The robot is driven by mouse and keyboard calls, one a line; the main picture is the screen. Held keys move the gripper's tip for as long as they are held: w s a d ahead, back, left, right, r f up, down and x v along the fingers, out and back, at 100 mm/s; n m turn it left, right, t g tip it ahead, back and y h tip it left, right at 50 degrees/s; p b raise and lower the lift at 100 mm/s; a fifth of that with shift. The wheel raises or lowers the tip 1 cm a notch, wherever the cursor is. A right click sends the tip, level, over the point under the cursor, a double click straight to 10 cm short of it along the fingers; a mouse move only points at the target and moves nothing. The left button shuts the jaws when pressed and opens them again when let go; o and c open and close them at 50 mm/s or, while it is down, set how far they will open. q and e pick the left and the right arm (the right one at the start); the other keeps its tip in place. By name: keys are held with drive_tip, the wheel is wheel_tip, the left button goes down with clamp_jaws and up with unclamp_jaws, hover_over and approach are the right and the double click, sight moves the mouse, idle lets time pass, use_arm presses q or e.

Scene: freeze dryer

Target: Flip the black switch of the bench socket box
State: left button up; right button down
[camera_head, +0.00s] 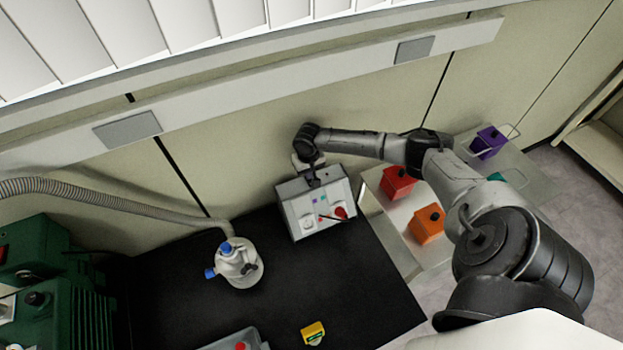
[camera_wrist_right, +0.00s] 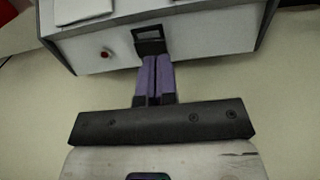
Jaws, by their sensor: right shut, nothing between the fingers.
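The bench socket box (camera_head: 293,207) is a light grey box at the back edge of the black bench, near the wall. My right gripper (camera_head: 313,181) is over its rear top edge in the head view. In the right wrist view, the box (camera_wrist_right: 210,38) fills the top, and the black switch (camera_wrist_right: 149,40) sits in a dark frame on its pale face. The purple fingers of my right gripper (camera_wrist_right: 156,60) are shut and empty, with their tips at the switch's lower edge. I cannot tell whether they touch it. My left gripper is not in view.
A red knob (camera_wrist_right: 104,53) sits beside the switch. A white flask with blue caps (camera_head: 237,263) and a yellow object (camera_head: 313,333) stand on the black bench (camera_head: 185,310). Red (camera_head: 397,182) and orange (camera_head: 427,226) containers stand to the right. A green machine (camera_head: 55,290) is at left.

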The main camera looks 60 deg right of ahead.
idle(0.4)
drive_tip(key=shift+f, duration=0.5)
drive_tip(key=shift+f+b, duration=0.4)
drive_tip(key=shift+f, duration=0.1)
idle(0.3)
drive_tip(key=shift+f, duration=0.25)
drive_tip(key=shift+r, duration=0.15)
drive_tip(key=shift+r+p, duration=0.45)
drive_tip(key=shift+p, duration=0.1)
wheel_tip(320, 180, up, 6)
drive_tip(key=p, duration=0.7)
drive_tip(key=shift+f, duration=0.1)
